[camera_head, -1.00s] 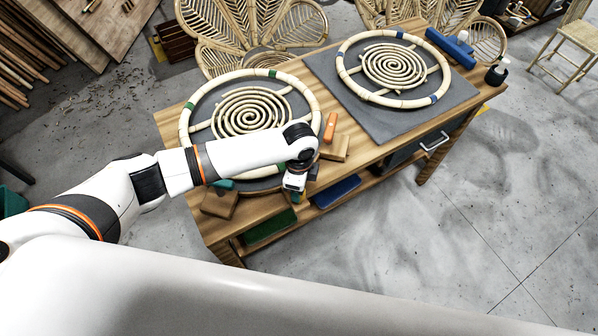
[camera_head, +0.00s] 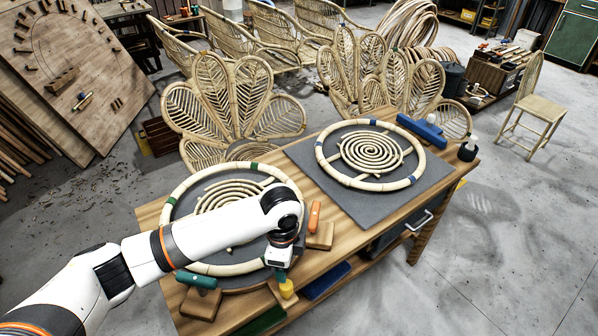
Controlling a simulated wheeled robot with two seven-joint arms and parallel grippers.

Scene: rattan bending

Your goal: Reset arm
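My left arm comes in from the left over the wooden workbench (camera_head: 338,232). My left gripper (camera_head: 283,277) points down near the bench's front edge, at the near rim of the left rattan ring (camera_head: 178,202). Its fingers are small and partly hidden, so I cannot tell whether they are open. A yellow-ended object (camera_head: 286,289) shows just below it; I cannot tell if it is held. The left ring has a spiral inside and is partly covered by my arm. The right rattan ring (camera_head: 327,170), with a spiral (camera_head: 372,152), lies on a grey mat (camera_head: 402,197). My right gripper is out of view.
A green-handled tool (camera_head: 196,280), an orange-handled tool (camera_head: 314,215) and a wooden block (camera_head: 320,236) lie around the left ring. Rattan chairs (camera_head: 232,100) stand behind.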

